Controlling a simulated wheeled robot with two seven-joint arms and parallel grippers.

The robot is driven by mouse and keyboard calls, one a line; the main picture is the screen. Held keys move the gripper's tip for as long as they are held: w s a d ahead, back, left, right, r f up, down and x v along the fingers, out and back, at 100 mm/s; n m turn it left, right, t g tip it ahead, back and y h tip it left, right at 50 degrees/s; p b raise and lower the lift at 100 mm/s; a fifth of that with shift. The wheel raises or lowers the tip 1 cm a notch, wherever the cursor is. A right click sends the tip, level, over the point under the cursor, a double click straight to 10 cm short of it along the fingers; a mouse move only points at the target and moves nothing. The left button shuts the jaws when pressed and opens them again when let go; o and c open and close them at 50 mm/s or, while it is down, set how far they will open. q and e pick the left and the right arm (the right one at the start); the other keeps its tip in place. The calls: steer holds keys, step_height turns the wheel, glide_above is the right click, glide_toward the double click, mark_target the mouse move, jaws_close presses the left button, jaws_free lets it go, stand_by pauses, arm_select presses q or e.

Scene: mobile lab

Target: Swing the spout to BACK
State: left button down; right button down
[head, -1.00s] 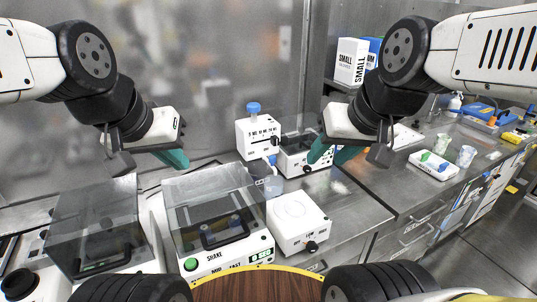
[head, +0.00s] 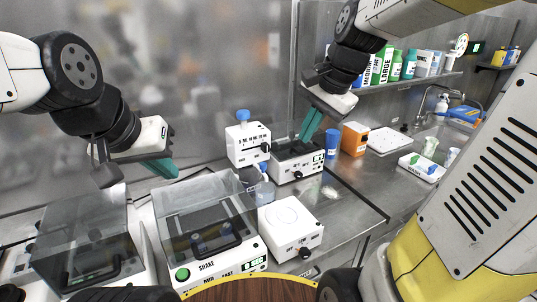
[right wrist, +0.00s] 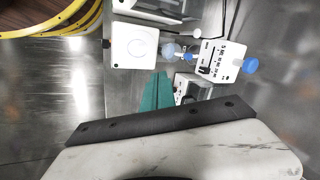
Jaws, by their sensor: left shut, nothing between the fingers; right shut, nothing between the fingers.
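A metal tap with a thin curved spout (head: 423,103) stands at the sink at the back right in the head view. It is small there, and any BACK marking is too small to read. My right gripper (head: 311,124) is shut and empty, fingers pointing down, far left of the tap and above a white heater-like box (head: 298,160). Its teal fingers also show in the right wrist view (right wrist: 157,92), where no tap is visible. My left gripper (head: 160,168) is shut and empty at the left, above the clear-lidded shaker.
A clear-lidded shaker (head: 207,249), a white stirrer plate (head: 291,229) and a blue-capped white dispenser (head: 249,143) crowd the left bench. A blue cylinder (head: 332,143), an orange box (head: 354,139) and a white tray (head: 421,167) lie toward the sink. A shelf of bottles hangs above.

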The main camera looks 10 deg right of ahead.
steer(key=w+d+f+m+g, duration=0.1)
steer(key=w+f+m, duration=0.3)
steer(key=w, duration=0.3)
steer(key=w+f+m+g+y, duration=0.1)
steer(key=w+f+m, duration=0.3)
steer(key=w+m, duration=0.3)
steer(key=shift+d+f+g+y, duration=0.2)
steer(key=shift+d+g+y, duration=0.1)
steer(key=shift+d+g, duration=0.1)
steer(key=w+a+f, duration=0.1)
steer(key=a+f, duration=0.6)
steer(key=f, duration=0.2)
steer(key=shift+w+a+f, duration=0.15)
steer(key=shift+a, duration=0.15)
steer(key=shift+a, duration=0.1)
